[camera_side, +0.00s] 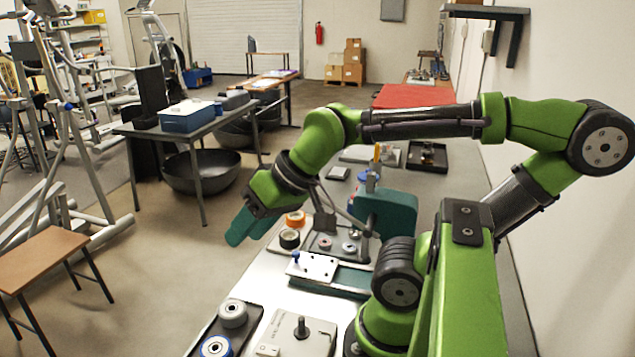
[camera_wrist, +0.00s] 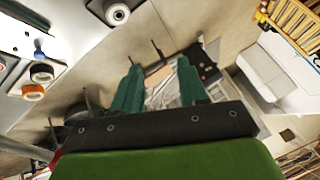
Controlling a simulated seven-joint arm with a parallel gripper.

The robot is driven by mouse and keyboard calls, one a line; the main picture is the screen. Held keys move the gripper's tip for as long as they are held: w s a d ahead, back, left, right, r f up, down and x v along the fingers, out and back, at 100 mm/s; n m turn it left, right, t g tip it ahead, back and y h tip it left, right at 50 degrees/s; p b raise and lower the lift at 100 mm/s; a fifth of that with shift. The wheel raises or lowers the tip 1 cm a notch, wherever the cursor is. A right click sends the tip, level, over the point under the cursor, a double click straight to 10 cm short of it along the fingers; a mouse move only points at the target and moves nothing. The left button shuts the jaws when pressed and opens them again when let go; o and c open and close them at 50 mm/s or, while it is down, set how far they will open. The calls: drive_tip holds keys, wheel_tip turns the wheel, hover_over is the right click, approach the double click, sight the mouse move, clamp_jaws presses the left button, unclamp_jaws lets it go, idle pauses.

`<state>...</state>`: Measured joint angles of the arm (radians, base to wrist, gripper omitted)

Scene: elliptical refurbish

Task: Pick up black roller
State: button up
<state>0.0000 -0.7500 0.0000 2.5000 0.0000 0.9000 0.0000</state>
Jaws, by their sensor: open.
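In the wrist view the black roller (camera_wrist: 41,73) shows at the left edge, beside the orange roller (camera_wrist: 33,92). My gripper (camera_side: 240,228) has teal fingers and hangs left of the black roller, out past the table's left edge. It is apart from the roller. In the wrist view my gripper (camera_wrist: 158,78) has its two fingers spread with nothing between them.
A grey roller (camera_side: 232,313) and a blue-rimmed roller (camera_side: 215,348) sit in a dark tray at the front. A white plate on a teal vise (camera_side: 345,279) stands right of the black roller. A teal machine (camera_side: 386,213) stands behind it.

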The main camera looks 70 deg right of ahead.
drive_tip(key=o, duration=0.9)
